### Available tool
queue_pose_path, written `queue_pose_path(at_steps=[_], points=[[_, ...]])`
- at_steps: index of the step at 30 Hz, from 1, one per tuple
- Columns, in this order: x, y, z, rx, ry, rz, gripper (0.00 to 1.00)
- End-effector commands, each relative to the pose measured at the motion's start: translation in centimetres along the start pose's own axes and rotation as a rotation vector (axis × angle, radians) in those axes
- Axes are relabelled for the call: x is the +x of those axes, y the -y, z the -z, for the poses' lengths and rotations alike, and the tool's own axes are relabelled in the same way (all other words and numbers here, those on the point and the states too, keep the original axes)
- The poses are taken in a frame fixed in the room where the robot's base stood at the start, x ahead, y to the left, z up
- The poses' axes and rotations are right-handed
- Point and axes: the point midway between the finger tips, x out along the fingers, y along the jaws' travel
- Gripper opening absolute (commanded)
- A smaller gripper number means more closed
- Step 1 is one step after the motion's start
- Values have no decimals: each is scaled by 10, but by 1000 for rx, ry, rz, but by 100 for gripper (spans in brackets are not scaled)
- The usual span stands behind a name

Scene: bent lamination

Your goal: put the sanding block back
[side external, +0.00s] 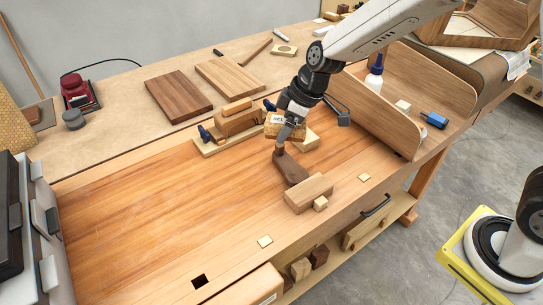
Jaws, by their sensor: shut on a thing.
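My gripper (289,128) is near the middle of the bench, pointing down. It is shut on a tan, cork-like block with a pale label, which I take to be the sanding block (272,130). The fingers hide part of the block. The gap between the block and the bench is hard to judge from this angle. A dark brown handle (290,168) lies just below and in front of the gripper, running to a light wooden block (308,194).
A clamped wooden form (237,121) with blue-handled clamps stands left of the gripper. A curved bent panel (375,115) holding a glue bottle (374,76) stands to the right. Two boards (179,96) lie at the back. The bench's left front (140,220) is mostly clear.

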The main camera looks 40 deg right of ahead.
Motion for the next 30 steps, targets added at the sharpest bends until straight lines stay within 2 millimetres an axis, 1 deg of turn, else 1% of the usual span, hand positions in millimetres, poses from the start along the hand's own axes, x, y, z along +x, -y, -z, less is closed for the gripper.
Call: queue_pose_path(at_steps=[5, 21, 30], points=[[14, -9, 10, 0, 1, 1, 8], [65, -46, 52, 0, 1, 1, 8], [103, -60, 59, 0, 1, 1, 8]])
